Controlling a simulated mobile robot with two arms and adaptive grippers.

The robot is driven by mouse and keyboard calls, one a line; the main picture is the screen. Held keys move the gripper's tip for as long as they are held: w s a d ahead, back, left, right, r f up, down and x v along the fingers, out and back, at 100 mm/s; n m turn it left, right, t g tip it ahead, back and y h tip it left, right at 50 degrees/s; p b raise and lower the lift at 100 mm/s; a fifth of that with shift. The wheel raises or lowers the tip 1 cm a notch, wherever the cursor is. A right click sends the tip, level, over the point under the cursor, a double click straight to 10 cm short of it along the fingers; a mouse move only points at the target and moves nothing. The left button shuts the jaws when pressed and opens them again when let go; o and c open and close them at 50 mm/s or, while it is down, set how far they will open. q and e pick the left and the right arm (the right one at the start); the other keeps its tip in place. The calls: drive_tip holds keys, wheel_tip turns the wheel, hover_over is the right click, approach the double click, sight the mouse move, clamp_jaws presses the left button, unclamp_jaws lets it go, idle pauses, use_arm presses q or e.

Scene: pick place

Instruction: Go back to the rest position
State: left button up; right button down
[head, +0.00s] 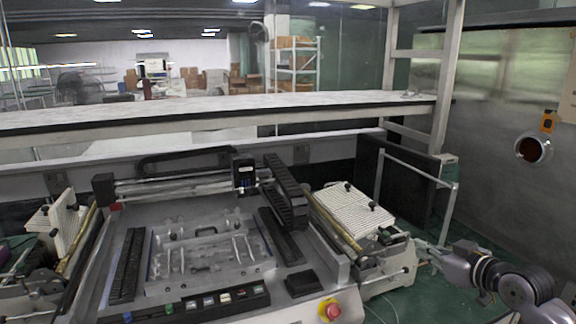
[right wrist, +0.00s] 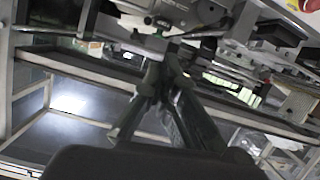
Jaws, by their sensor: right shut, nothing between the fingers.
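My right arm comes in from the right edge of the head view. Its gripper (head: 424,246) is beside the right end of the machine, close to the metal mechanism under the white ribbed plate. In the right wrist view the two dark fingers of the gripper (right wrist: 165,50) come together at their tips, with nothing held between them. I cannot tell whether the fingertips touch the machine. My left gripper does not show in the head view.
A large grey machine (head: 310,262) fills the lower middle, with a red emergency button (head: 330,310) at its front. A white ribbed plate (head: 352,210) sits on its right side. A metal guard rail (head: 418,172) stands behind. Green floor (head: 410,300) shows at lower right.

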drive_tip(key=s+a+f+g, duration=0.2)
drive_tip(key=s+a+f, duration=0.4)
drive_tip(key=f, duration=0.4)
drive_tip(key=s+a+f+g, duration=0.3)
drive_tip(key=s+a+f, duration=0.1)
drive_tip(key=s+f, duration=0.45)
drive_tip(key=s+a+f+m+g+h, duration=0.15)
drive_tip(key=s+f, duration=0.25)
drive_tip(key=s, duration=0.8)
drive_tip(key=s+d+f+m+g+h, duration=0.1)
drive_tip(key=s+f+m+g+h, duration=0.2)
drive_tip(key=s, duration=0.9)
wheel_tip(320, 180, down, 28)
drive_tip(key=s+r+n+g, duration=0.1)
drive_tip(key=s+g, duration=0.1)
drive_tip(key=s, duration=0.1)
drive_tip(key=s+d+f+g, duration=0.1)
drive_tip(key=s+d+f, duration=0.1)
drive_tip(key=s+f, duration=1.4)
drive_tip(key=shift+s+d+f, duration=0.15)
drive_tip(key=shift+d+f, duration=0.05)
drive_tip(key=shift+d, duration=0.1)
